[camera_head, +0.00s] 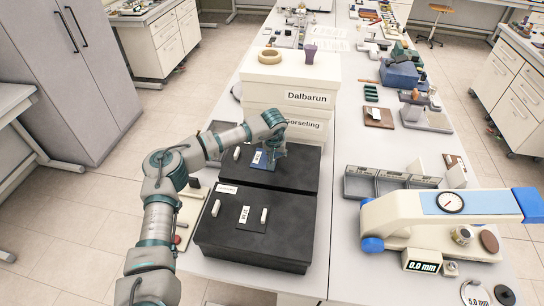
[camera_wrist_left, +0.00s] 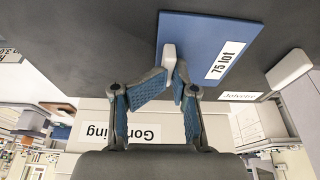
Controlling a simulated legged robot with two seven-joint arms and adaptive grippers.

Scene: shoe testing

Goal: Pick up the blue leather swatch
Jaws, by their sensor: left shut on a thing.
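The blue leather swatch (camera_head: 263,160), with a white label reading "75 lot", lies on the rear black box (camera_head: 300,176). It also shows in the left wrist view (camera_wrist_left: 201,45). My left gripper (camera_head: 274,152) is down at the swatch's right side in the head view. A second white peg (camera_head: 236,153) stands on the swatch's other side. My right gripper is out of view.
White bins (camera_head: 289,92) labelled Dalbarun and Gorseling stand behind. A thickness gauge (camera_head: 440,218) stands to the right, near a grey divided tray (camera_head: 391,182).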

